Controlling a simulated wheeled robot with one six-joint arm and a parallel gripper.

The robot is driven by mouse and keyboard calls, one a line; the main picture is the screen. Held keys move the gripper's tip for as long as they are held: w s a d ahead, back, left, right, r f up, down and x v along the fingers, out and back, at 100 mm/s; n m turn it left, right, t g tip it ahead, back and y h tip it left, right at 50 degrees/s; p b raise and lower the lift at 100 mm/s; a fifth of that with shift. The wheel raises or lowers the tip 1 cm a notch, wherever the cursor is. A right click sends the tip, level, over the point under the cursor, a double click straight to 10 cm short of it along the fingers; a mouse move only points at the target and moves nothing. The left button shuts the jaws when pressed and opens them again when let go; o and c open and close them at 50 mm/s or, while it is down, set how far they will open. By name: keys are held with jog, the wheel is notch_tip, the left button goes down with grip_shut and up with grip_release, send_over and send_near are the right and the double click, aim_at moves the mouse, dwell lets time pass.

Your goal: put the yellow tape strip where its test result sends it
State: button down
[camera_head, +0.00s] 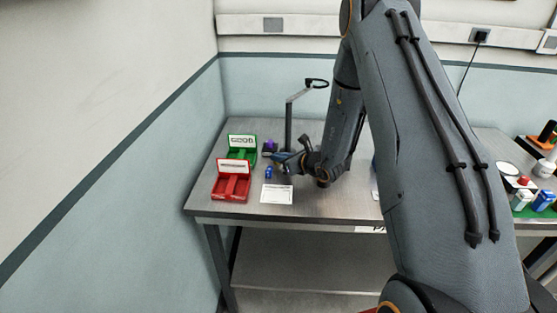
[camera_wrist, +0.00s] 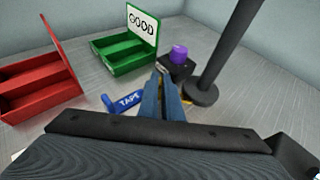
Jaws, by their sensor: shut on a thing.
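My gripper (camera_wrist: 168,82) is low over the steel table, its blue fingers shut. Small yellow-orange edges show on both sides of the fingers in the wrist view, seemingly the yellow tape strip (camera_wrist: 187,101); most of it is hidden. In the head view my gripper (camera_head: 280,160) is near the trays and the strip cannot be made out. A green tray (camera_wrist: 130,67) with a card reading GOOD is ahead, and a red tray (camera_wrist: 42,97) is at left. A small black block with a purple top (camera_wrist: 179,55) stands just beyond the fingertips.
A blue piece marked TAPE (camera_wrist: 124,100) lies left of the fingers. A dark pole stand (camera_wrist: 202,94) rises close on the right. A white card (camera_head: 276,194) lies near the table's front edge. Bottles and boxes stand at far right.

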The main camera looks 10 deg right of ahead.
jog(key=shift+r, duration=0.1)
notch_tip(320, 180, up, 28)
jog(key=b, duration=0.6)
jog(key=n+g+y+b, duration=0.4)
jog(key=n+g+y, duration=0.3)
jog(key=n+g, duration=0.15)
send_over(224, 185)
jog(key=s, duration=0.5)
notch_tip(224, 185, down, 17)
jog(key=shift+n+t, duration=0.25)
jog(key=shift+t, duration=0.1)
notch_tip(224, 185, down, 6)
jog(key=shift+d+r+p, duration=0.1)
jog(key=shift+p, duration=0.5)
jog(key=shift+f+p, duration=0.45)
jog(key=shift+f, duration=1.95)
